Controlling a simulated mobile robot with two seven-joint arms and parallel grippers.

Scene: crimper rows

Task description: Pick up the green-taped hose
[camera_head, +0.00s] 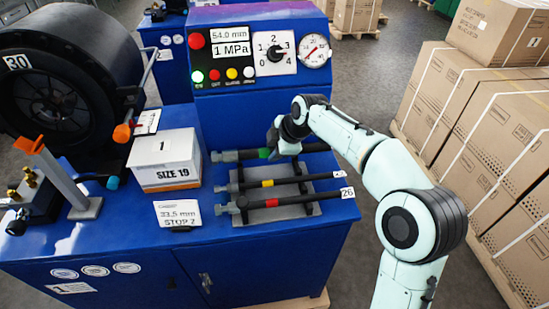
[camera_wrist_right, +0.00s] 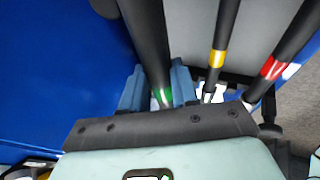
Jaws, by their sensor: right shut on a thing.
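The green-taped hose (camera_head: 243,155) is black with a grey end fitting at its left. It lies across the far side of the grey rack, beyond the other two hoses. My right gripper (camera_head: 272,147) is over it, next to the green tape. In the right wrist view the two blue fingers (camera_wrist_right: 156,92) are shut on the hose (camera_wrist_right: 145,40), one on each side, with the green tape between them. I cannot tell whether the hose is clear of the rack. My left gripper is not in view.
A yellow-taped hose (camera_head: 290,181) and a red-taped hose (camera_head: 290,200) lie on the grey rack (camera_head: 311,208). A white SIZE 19 box (camera_head: 165,162) stands left of them. The blue crimper (camera_head: 265,100) rises behind. Cartons (camera_head: 470,120) stand at right.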

